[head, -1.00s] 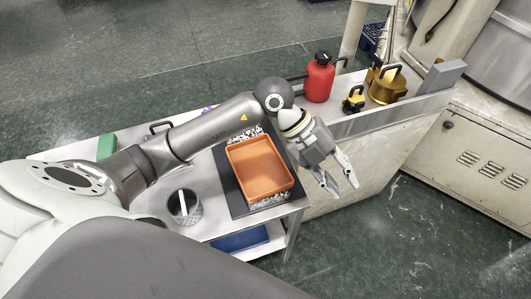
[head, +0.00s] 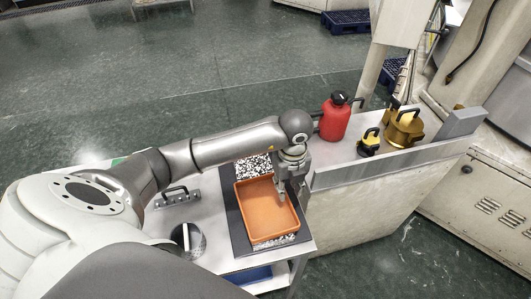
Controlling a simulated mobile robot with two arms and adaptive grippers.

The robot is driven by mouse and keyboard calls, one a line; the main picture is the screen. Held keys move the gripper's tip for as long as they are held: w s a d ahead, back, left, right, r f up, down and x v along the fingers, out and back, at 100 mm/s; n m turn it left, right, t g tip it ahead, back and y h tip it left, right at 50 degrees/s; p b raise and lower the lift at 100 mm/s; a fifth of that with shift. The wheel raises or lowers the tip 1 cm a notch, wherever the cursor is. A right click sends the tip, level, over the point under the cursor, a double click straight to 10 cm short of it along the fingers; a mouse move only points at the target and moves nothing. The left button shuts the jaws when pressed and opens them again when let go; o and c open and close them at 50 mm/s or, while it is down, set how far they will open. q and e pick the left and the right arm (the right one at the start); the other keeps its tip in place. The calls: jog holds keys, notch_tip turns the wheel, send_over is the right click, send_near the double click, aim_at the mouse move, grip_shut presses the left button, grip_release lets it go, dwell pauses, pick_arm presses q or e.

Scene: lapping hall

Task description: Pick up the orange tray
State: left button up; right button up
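The orange tray (head: 266,214) is a shallow rectangular tray lying on a dark mat (head: 236,227) with black-and-white speckled patches, at the right end of a light metal table. My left gripper (head: 286,198) points down at the tray's right side in the head view, and its fingers overlap the tray's right rim. One finger shows against the tray's inside. The other finger is hard to make out, so I cannot tell how wide the gripper is or whether it touches the rim. My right gripper is out of view.
A dark-handled metal piece (head: 178,197) and a round grey container (head: 188,240) are left of the tray. A higher bench beyond holds a red canister (head: 335,118), a small yellow-and-black item (head: 369,143), a brass pot (head: 404,128) and a grey block (head: 461,122).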

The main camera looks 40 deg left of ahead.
aim_at(288, 197)
pick_arm(q)
notch_tip(288, 197, down, 4)
jog(key=shift+d+r+p, duration=0.1)
jog(key=shift+r+p, duration=0.1)
jog(key=shift+p, duration=0.55)
jog(key=shift+w+f, duration=0.1)
jog(key=shift+f, duration=0.35)
grip_shut()
